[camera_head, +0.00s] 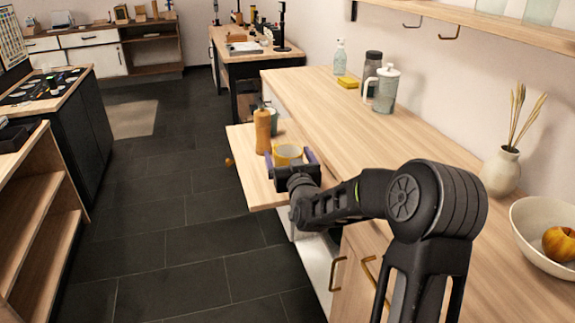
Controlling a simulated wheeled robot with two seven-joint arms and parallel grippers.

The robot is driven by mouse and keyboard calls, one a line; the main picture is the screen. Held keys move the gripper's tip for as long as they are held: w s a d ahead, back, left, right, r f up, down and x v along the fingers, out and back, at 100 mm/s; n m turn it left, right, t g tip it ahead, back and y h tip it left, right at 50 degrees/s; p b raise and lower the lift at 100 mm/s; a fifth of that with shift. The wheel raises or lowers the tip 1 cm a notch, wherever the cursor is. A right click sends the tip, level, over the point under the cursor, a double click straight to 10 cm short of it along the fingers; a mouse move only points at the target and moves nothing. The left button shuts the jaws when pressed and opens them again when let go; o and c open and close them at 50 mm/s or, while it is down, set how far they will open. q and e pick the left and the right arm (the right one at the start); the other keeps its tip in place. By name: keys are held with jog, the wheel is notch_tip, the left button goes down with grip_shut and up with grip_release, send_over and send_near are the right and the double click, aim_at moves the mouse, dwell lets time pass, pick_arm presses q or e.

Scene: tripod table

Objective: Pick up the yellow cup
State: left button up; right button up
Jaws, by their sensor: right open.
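The yellow cup (287,153) stands on a light wooden board (246,168) that juts out from the counter's left side. My right gripper (292,161) is open at the near side of the cup, with one finger showing on each side of it. The gripper body hides the cup's lower part, and I cannot tell whether the fingers touch it. My left gripper is not in view.
A wooden mill (262,131) and a grey-green container (271,121) stand close behind the cup. Dark floor lies left.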

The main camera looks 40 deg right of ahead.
dwell(0.4)
jog(key=c, duration=1.7)
jog(key=shift+r, duration=0.1)
notch_tip(320, 180, up, 10)
jog(key=shift+p, duration=0.6)
